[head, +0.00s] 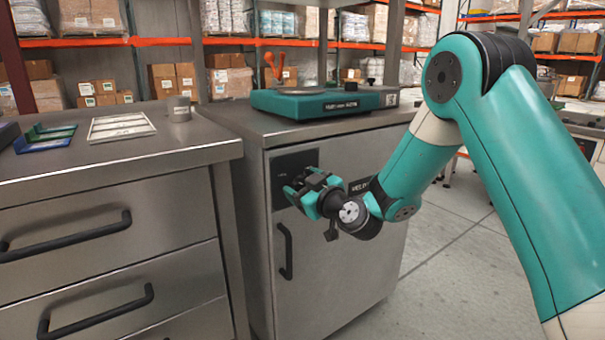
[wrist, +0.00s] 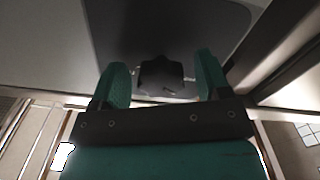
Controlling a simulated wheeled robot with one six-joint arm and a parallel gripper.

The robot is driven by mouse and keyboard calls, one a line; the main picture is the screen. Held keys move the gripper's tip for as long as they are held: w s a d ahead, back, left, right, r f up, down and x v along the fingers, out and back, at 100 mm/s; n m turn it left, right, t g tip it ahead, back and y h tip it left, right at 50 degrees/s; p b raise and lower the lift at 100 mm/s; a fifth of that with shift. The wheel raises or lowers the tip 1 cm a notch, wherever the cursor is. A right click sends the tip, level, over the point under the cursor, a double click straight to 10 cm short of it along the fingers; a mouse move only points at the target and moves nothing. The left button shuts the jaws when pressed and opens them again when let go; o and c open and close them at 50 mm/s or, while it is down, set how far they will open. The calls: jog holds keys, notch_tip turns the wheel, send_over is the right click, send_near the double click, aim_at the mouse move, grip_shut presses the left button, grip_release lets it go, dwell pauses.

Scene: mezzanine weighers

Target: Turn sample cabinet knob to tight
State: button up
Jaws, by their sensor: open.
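The steel cabinet (head: 345,262) stands right of the drawer unit, with a dark plate (head: 287,164) at the upper left of its front. My gripper (head: 298,184) is at this plate and hides most of what lies behind it in the head view. In the wrist view, a dark knob (wrist: 160,74) sits on the dark plate (wrist: 125,25) between the two green fingers of my gripper (wrist: 161,66). The fingers are open, with a visible gap on each side of the knob. The knob's markings and setting cannot be read.
A vertical black handle (head: 285,251) is on the cabinet front, below my gripper. A teal device (head: 325,103) stands on the cabinet top. The drawer unit (head: 110,205) at left carries a white tray (head: 121,127) and a grey cup (head: 179,108).

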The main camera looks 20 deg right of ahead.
jog(key=shift+w, duration=0.15)
jog(key=c, duration=0.9)
